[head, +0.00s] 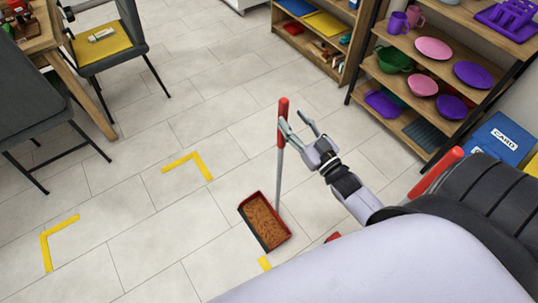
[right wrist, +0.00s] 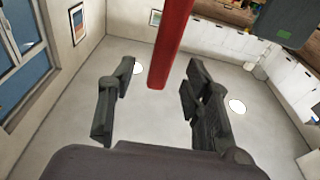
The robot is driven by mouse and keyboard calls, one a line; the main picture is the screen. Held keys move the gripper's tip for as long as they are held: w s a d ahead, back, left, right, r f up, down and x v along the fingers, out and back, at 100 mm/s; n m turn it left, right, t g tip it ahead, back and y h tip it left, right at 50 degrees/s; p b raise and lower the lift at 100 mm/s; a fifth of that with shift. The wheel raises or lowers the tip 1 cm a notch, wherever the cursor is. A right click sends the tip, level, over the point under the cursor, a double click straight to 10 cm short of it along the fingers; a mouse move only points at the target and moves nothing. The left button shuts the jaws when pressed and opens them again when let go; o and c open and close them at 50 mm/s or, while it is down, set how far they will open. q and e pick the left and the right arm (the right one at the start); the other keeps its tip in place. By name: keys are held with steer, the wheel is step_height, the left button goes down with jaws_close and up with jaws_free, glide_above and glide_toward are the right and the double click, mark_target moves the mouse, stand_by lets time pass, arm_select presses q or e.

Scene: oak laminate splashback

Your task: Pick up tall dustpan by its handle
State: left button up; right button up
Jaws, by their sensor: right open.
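The tall dustpan stands on the tiled floor in the head view. Its red and black pan (head: 265,222) holds brown stuff, and a thin grey pole rises to a red handle (head: 283,106). My right gripper (head: 293,118) is open beside the upper pole and handle, its fingers pointing at it. In the right wrist view the red handle (right wrist: 172,40) shows between the two spread fingers (right wrist: 160,72), with no clear contact. My left gripper is out of view.
Shelves with purple and pink dishes (head: 433,47) stand at right, beside a blue card box (head: 503,138). A red bar (head: 436,172) is partly hidden by my body. Yellow corner marks (head: 190,163) lie on open floor. Chairs (head: 103,47) and a table are at left.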

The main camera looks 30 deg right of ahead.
mark_target(286, 111)
steer(key=w, duration=0.1)
steer(key=w+r, duration=0.1)
steer(key=w, duration=0.1)
steer(key=w+b, duration=0.1)
steer(key=w, duration=0.1)
steer(key=shift+a+r, duration=0.25)
steer(key=shift+a, duration=0.1)
steer(key=shift+c, duration=0.5)
jaws_close()
steer(key=shift+r, duration=0.2)
